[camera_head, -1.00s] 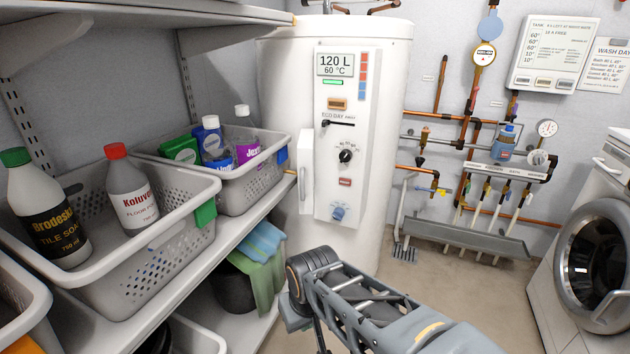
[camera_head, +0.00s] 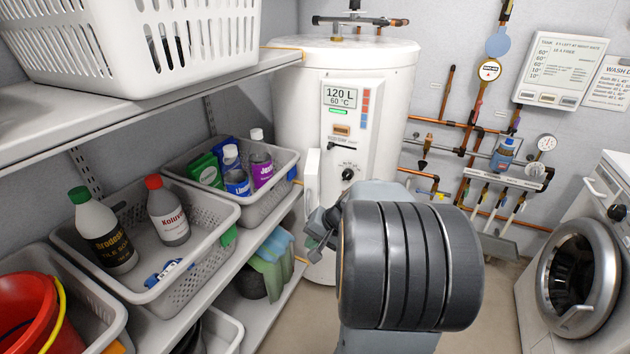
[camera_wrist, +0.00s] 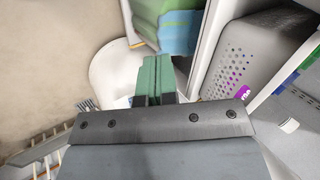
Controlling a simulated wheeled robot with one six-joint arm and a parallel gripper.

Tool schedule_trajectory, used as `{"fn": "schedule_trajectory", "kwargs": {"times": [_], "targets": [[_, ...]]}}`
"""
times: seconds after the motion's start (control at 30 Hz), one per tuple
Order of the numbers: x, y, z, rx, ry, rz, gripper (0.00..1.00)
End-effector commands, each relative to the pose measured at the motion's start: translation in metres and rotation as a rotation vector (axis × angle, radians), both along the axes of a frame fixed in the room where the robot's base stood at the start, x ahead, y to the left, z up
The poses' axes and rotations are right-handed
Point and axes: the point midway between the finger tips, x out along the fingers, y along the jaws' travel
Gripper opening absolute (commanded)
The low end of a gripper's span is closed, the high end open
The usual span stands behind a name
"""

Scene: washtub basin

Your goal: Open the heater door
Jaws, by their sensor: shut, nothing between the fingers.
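The white heater (camera_head: 395,72) stands at the back, with a display and dial on its front panel. Its narrow white door (camera_head: 312,172) sticks out at the left side of that panel, seen nearly edge-on and standing out from the body. My gripper (camera_head: 314,240) is just below and in front of the door's lower end. I cannot tell whether they touch. My large grey arm joint hides the lower front of the heater. In the wrist view my green gripper fingers (camera_wrist: 154,72) are together and empty, with the heater's white body (camera_wrist: 112,70) behind them.
Shelves on the left hold grey baskets (camera_head: 200,272) of bottles and a white basket (camera_head: 135,40) above. Cloths (camera_head: 268,262) hang at the lower shelf edge near my gripper. Pipes (camera_head: 440,150) are on the back wall. A washing machine (camera_head: 580,270) stands at right.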

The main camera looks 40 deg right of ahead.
Motion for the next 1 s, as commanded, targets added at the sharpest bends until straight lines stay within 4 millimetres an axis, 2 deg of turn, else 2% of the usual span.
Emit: {"fn": "schedule_trajectory", "kwargs": {"times": [0.03,0.1,0.23,0.4,0.57,1.0], "targets": [[0.001,-0.023,0.027,0.038,-0.023,-0.081,0.0],[0.001,-0.048,0.04,0.077,-0.061,-0.173,0.0],[-0.001,-0.085,0.056,0.124,-0.117,-0.302,0.0],[-0.004,-0.111,0.063,0.15,-0.16,-0.389,0.0],[0.006,-0.113,0.051,0.156,-0.169,-0.406,0.0],[0.063,-0.096,-0.005,0.155,-0.167,-0.404,0.0]]}}
